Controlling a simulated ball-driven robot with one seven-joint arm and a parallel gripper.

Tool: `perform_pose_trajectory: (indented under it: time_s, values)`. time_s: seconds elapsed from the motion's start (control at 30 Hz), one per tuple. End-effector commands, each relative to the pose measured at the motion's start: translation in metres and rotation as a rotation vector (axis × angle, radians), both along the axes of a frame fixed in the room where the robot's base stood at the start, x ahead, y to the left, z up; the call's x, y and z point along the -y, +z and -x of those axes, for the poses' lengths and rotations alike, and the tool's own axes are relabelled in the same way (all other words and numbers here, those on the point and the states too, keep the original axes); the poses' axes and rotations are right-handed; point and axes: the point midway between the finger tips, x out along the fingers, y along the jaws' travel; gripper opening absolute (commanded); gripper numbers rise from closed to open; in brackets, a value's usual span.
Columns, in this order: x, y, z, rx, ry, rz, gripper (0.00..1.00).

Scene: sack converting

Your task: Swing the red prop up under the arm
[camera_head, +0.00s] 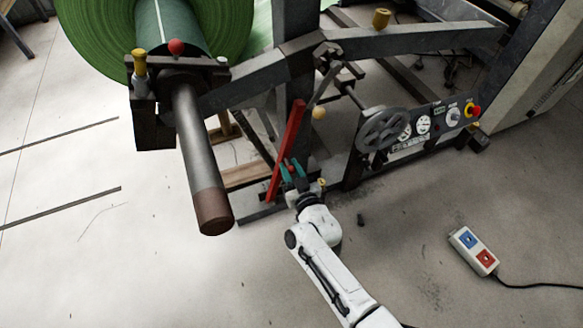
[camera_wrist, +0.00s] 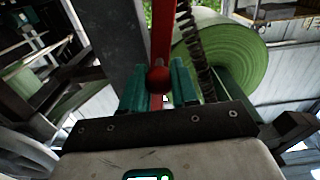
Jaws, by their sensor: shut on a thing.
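The red prop (camera_head: 288,148) is a long flat bar by the machine's upright post, leaning with its top to the right in the head view. Its upper end is near the underside of the grey arm (camera_head: 250,76); I cannot tell whether they touch. In the wrist view the prop (camera_wrist: 162,35) runs up between my fingers, with a red ball knob (camera_wrist: 158,79) on it. My gripper (camera_head: 292,172) is at the prop's lower part. Its green fingers (camera_wrist: 157,88) are shut on the red knob, one on each side.
A green roll (camera_head: 215,30) sits on a steel shaft (camera_head: 196,140) that juts toward me on the left. A handwheel (camera_head: 384,130) and a control panel (camera_head: 440,120) are to the right. A switch box (camera_head: 473,250) with a cable lies on the clear floor at right.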

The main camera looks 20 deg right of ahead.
Motion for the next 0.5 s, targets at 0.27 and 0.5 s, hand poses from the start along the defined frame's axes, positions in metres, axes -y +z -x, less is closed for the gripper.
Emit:
perform_pose_trajectory:
  time_s: [0.27,0.5]
  values:
    - [-0.039,0.017,-0.002,0.004,0.007,0.142,0.0]
    - [-0.07,0.013,-0.002,0.006,0.003,0.277,0.0]
